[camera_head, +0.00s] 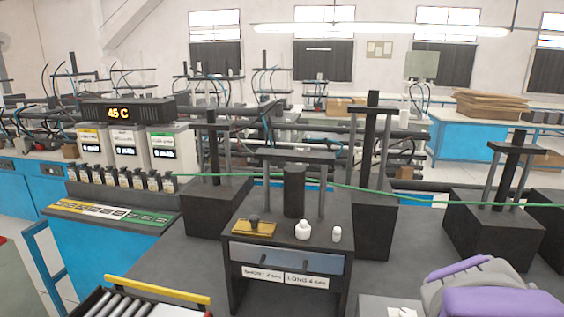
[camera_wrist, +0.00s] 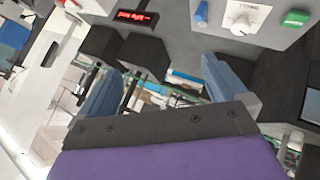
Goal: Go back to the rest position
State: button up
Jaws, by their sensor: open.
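My gripper (camera_wrist: 163,88) shows in the wrist view with its two blue-grey fingers wide apart and nothing between them. Its dark mounting plate and purple body fill the bottom of that view. In the camera_head view, a purple and grey part of my arm (camera_head: 490,290) is at the lower right, and the fingers cannot be made out there. The wrist view is tilted and shows a grey panel with a white dial (camera_wrist: 240,22) beyond the fingers.
A dark stand (camera_head: 290,230) with a drawer holds a yellow tray (camera_head: 254,228) and two white bottles (camera_head: 303,230). Black blocks with posts (camera_head: 495,225) stand around it. A yellow-railed roller conveyor (camera_head: 155,290) is at lower left.

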jog(key=s+a+f+g+y+b, duration=0.1)
jog(key=s+a+f+g+y, duration=0.2)
jog(key=s+a+f, duration=0.3)
jog(key=s+a+f+n+g+y+b, duration=0.1)
jog(key=s+a+f+g+y, duration=0.3)
jog(key=s+a, duration=1.3)
jog(key=shift+s+a+f+n+g, duration=0.3)
jog(key=shift+s+f+g, duration=0.1)
jog(key=shift+f, duration=0.9)
jog(key=shift+d, duration=0.25)
jog(key=shift+d, duration=0.3)
jog(key=shift+a, duration=0.1)
